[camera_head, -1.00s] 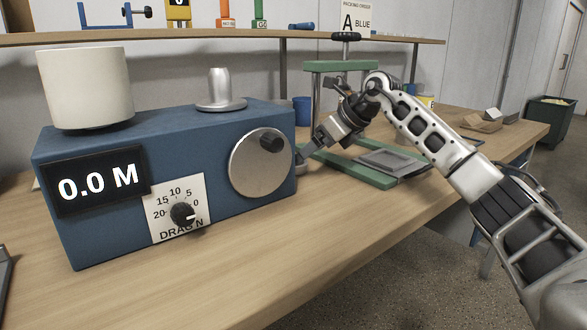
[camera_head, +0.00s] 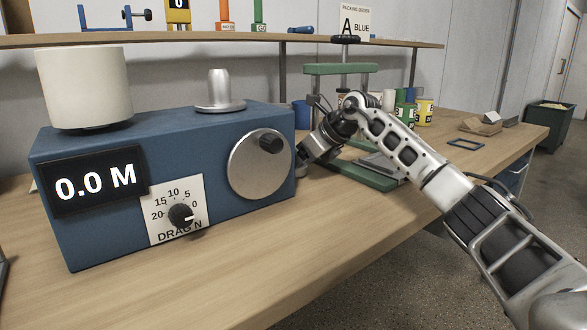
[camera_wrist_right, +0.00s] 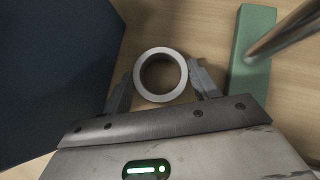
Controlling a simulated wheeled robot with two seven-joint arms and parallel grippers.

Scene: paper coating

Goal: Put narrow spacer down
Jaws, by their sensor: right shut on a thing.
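The narrow spacer (camera_wrist_right: 160,75) is a grey metal ring, seen from above in the right wrist view. My right gripper (camera_wrist_right: 160,80) is shut on it, one finger on each side of the ring. The table shows through and around the ring; I cannot tell whether it touches the wood. In the head view my right gripper (camera_head: 303,158) is low beside the right end of the blue machine (camera_head: 110,220), and the spacer is mostly hidden there. My left gripper is not in view.
The blue machine (camera_wrist_right: 45,70) is close on one side of the right gripper, and the green press base (camera_wrist_right: 252,70) is close on the other. In the head view, cans (camera_head: 424,112) stand behind the arm. The front tabletop (camera_head: 300,265) is clear.

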